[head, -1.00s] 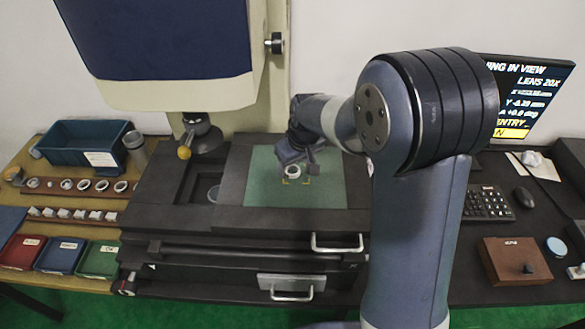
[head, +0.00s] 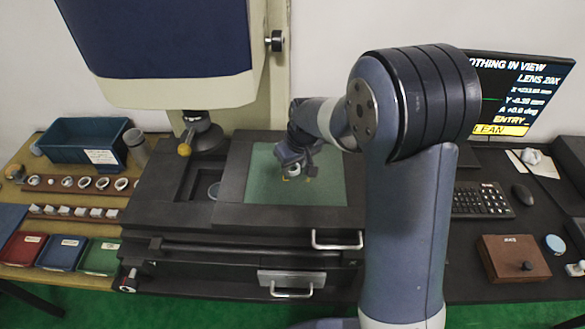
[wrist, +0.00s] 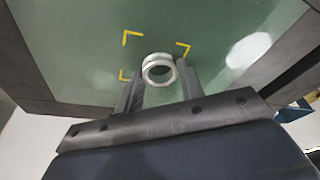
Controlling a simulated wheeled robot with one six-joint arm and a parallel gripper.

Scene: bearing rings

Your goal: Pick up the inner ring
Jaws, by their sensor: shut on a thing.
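The inner ring (wrist: 159,69) is a shiny metal ring, seen in the wrist view between my two fingertips. My gripper (wrist: 160,84) is shut on it, with one finger on each side. The ring is at the yellow corner marks on the green stage plate (wrist: 80,70); I cannot tell whether it touches the plate or is just above it. In the head view my gripper (head: 294,172) is over the green plate (head: 325,180), and the ring is mostly hidden under it.
A wooden rack of rings (head: 80,184), a row of small blocks (head: 70,212), a blue bin (head: 75,140) and red, blue and green trays (head: 62,252) lie to the left. The microscope column and head (head: 160,50) rise behind the stage. A keyboard (head: 482,202) and wooden box (head: 513,258) are at right.

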